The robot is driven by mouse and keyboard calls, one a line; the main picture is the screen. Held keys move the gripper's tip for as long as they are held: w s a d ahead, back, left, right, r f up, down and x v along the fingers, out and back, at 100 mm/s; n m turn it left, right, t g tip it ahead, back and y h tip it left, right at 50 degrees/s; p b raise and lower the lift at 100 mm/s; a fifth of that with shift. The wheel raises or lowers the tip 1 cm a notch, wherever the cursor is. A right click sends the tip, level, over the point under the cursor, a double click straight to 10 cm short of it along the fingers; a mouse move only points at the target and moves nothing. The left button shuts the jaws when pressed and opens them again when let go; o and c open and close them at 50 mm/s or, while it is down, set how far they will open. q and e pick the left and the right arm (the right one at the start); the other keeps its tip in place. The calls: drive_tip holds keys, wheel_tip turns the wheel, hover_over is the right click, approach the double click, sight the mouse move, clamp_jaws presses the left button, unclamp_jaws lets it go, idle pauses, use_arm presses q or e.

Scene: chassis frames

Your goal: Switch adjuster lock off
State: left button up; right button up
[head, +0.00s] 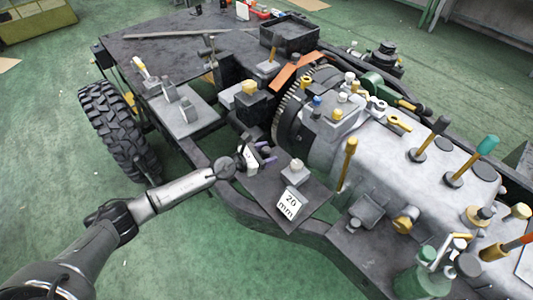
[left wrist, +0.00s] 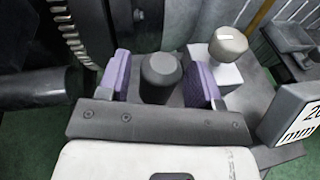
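My left gripper (head: 266,153) reaches in from the left in the head view, low over a dark plate (head: 262,186) on the chassis. In the left wrist view its two purple-padded fingers (left wrist: 160,82) are apart. A dark round-topped knob (left wrist: 160,70) stands between them, with narrow gaps showing on both sides. A grey knob on a white block (head: 295,172) stands to the right of the gripper, and it also shows in the left wrist view (left wrist: 228,48). No label shows which part is the adjuster lock. My right gripper is not in view.
A white "20 mm" sign (head: 289,205) stands near the plate's front edge, close to the gripper's right in the left wrist view (left wrist: 296,114). A toothed gear ring (head: 290,103) and a large grey housing (head: 400,150) lie beyond. Green floor is open at left.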

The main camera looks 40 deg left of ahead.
use_arm(q)
drive_tip(key=shift+s+a+r, duration=0.1)
drive_tip(key=shift+s+a, duration=0.15)
drive_tip(key=shift+s, duration=0.2)
drive_tip(key=v, duration=1.3)
drive_tip(key=shift+b, duration=0.3)
drive_tip(key=shift+r, duration=0.1)
drive_tip(key=shift+w, duration=0.1)
